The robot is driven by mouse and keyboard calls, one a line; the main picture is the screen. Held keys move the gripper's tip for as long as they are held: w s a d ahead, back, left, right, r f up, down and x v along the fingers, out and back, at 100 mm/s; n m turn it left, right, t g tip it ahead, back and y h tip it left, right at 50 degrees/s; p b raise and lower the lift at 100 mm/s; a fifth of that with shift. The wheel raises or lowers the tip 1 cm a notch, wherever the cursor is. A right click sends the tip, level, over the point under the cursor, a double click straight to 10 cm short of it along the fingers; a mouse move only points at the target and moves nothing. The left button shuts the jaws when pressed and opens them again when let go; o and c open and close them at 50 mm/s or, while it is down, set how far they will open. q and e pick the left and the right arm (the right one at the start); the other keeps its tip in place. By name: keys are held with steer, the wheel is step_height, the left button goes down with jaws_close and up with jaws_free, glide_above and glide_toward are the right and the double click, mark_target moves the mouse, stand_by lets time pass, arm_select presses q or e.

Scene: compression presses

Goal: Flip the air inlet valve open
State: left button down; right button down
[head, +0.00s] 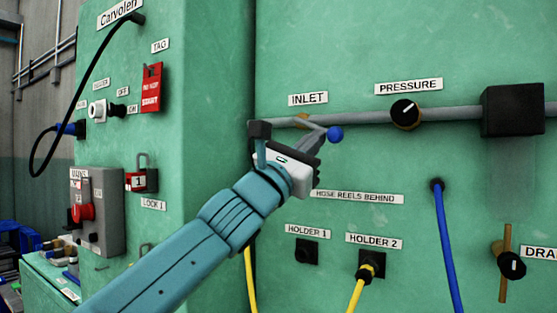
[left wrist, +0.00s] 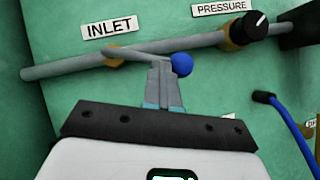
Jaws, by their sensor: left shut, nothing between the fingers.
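The inlet valve sits on the grey pipe under the INLET label. Its brass body (left wrist: 115,56) shows in the left wrist view. Its thin grey lever (left wrist: 140,55) slants slightly down to the right, at a shallow angle to the pipe, and ends in a blue ball (head: 335,133). The ball also shows in the left wrist view (left wrist: 182,64). My left gripper (head: 318,140) is shut and empty. Its fingertips (left wrist: 161,66) are at the lever just left of the ball; whether they touch it I cannot tell. My right gripper is not in view.
A black pressure knob (head: 405,112) and a black box (head: 513,110) are on the pipe to the right. A blue hose (head: 447,245) and a yellow hose (head: 357,292) hang below. A green cabinet with a red tag (head: 151,88) juts out at left.

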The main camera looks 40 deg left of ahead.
arm_select(q)
steer(key=shift+d+r, duration=0.5)
steer(key=shift+r, duration=0.35)
steer(key=shift+w+d+r+p, duration=0.1)
steer(key=shift+d+p, duration=0.05)
steer(key=shift+p, duration=0.15)
